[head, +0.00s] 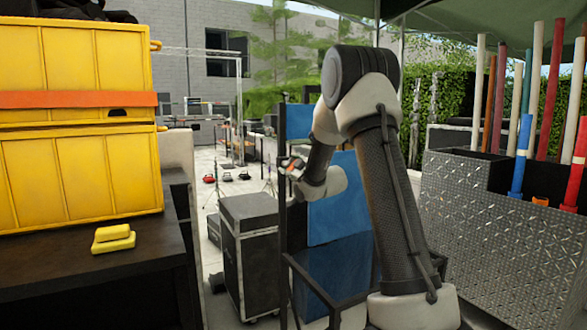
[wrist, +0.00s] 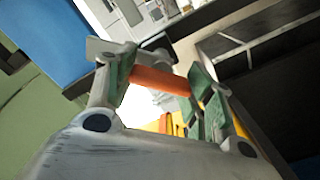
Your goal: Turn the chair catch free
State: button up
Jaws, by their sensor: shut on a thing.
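My gripper (wrist: 160,76) has its two green-padded fingers on either end of a short orange bar (wrist: 161,81), which I take to be the chair catch. In the wrist view the bar spans the gap between the pads. In the head view my gripper (head: 291,166) is at the left edge of the upright blue panels (head: 332,203), which look like folded chairs in a dark frame (head: 285,215). The catch is too small there to tell its turn angle, and its mounting is hidden.
A black wheeled case (head: 250,255) stands left of the frame. Yellow crates (head: 75,180) sit on a dark top (head: 60,285) at the left, with a yellow block (head: 113,239). A metal bin (head: 490,225) with several coloured poles is at the right.

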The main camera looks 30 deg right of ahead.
jog(key=n, duration=0.8)
jog(key=shift+a+f+n, duration=0.1)
jog(key=shift+f+n, duration=0.05)
jog(key=shift+n, duration=0.45)
jog(key=o, duration=1.5)
jog(key=shift+c, duration=0.2)
jog(key=s, duration=1.2)
jog(key=shift+d, duration=0.2)
